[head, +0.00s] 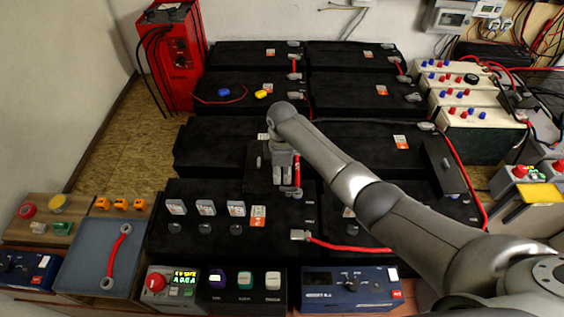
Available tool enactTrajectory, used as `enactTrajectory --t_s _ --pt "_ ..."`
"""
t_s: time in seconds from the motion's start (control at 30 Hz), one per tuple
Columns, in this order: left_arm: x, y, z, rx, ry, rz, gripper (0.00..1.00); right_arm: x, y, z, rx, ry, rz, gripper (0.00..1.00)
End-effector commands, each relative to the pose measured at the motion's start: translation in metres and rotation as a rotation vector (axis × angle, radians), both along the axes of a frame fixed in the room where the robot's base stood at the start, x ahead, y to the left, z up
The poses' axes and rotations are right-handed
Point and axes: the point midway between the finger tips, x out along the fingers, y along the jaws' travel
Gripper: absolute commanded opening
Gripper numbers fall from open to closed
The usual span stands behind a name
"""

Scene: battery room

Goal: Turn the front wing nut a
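My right arm comes in from the right, and my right gripper (284,186) points down over the black batteries in the middle. Its fingers are close to a red cable (298,172) and a grey terminal piece (294,193) at the edge of the front battery (275,240). I cannot make out a wing nut there; the gripper covers part of the spot and the details are too small. I cannot tell whether the fingers are shut or touch anything. My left gripper is not in view.
Several black batteries fill the middle. A red cable (350,247) lies on the front one. A grey tray (90,262) holding a red link stands front left, beside control boxes. A red charger (173,60) stands back left, white terminal boxes (482,118) at right. Bare floor (130,150) shows left.

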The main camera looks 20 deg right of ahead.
Motion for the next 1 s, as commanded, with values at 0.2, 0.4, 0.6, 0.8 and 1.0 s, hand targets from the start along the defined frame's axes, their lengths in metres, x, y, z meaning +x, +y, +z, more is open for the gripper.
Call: enactTrajectory --t_s 0.2,0.4,0.6,0.8,1.0 --pt "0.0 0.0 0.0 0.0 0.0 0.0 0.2 0.0 0.0 0.041 0.001 0.0 0.001 0.2" --pt "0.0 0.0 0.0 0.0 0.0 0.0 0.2 0.0 0.0 0.056 0.0 0.001 0.001 0.2" --pt "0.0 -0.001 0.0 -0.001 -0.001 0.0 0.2 0.0 0.0 0.057 0.001 0.002 0.001 0.2" --pt "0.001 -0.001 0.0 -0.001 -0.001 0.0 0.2 0.0 0.0 0.057 0.001 0.002 0.001 0.2" --pt "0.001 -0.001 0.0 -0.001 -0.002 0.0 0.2 0.0 0.0 0.056 0.001 0.002 0.001 0.2"
